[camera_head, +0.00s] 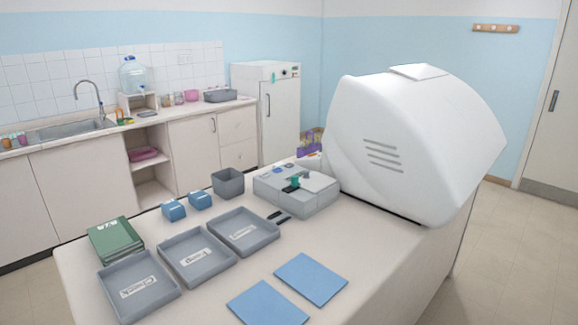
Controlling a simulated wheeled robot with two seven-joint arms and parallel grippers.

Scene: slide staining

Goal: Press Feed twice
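A grey box-shaped device (318,197) stands on the table, left of a large white housing. Its top carries small blue and pale parts toward the back left and a dark piece with a green part (294,182) near the middle. No Feed lettering can be read at this size, so I cannot tell which part is the Feed button. Neither of my grippers is in view, and nothing touches the device.
The large white housing (410,150) with vent slots fills the table's right end. Three labelled grey trays (243,246), two blue mats (311,279), a green stack (115,238), two small blue blocks (174,209) and a grey bin (228,182) share the table (375,258).

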